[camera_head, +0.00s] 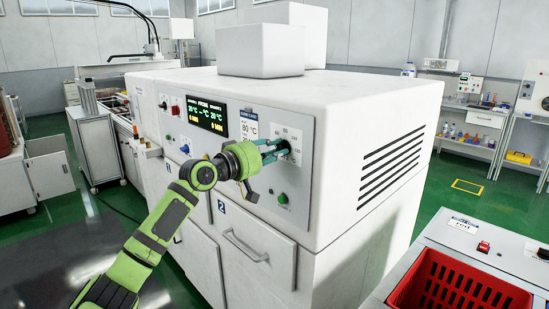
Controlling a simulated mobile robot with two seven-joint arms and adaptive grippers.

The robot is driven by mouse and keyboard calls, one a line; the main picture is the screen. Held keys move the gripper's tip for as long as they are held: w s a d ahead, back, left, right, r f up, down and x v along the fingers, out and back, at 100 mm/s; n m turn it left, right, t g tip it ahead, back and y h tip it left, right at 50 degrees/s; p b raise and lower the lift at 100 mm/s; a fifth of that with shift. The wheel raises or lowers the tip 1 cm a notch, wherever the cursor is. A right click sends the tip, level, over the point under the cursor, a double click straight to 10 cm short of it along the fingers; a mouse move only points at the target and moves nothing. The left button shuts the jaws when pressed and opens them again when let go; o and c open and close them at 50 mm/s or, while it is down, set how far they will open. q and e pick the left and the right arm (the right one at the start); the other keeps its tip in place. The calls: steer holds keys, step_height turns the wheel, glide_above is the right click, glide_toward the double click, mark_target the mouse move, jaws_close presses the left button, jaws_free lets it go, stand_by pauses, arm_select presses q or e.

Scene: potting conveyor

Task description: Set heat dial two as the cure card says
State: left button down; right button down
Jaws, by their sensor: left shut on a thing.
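Heat dial two (284,147) is a dark knob at the right end of the oven's front panel, with small numbers around it. My left gripper (275,151) reaches it from the left and is shut on it; the fingers hide much of the knob, so its pointer setting cannot be read. The cure card (249,128) is a white slip just left of the dial, showing "80 °C"; its lower part is hidden by my gripper. A dark display (207,115) with green and white readouts is further left. My right gripper is not in view.
A green button (283,198) sits below the dial. A drawer marked 2 (246,241) with a bar handle is underneath. Grey boxes (261,50) stand on the oven top. A red crate (455,285) is at lower right, with green floor between it and the oven.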

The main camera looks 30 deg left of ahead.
arm_select(q)
steer(key=shift+f+m+b, duration=0.15)
steer(key=shift+m+b, duration=1.45)
steer(key=shift+m, duration=2.6)
steer(key=c, duration=1.1)
jaws_free()
steer(key=shift+s, duration=0.1)
steer(key=v, duration=1.2)
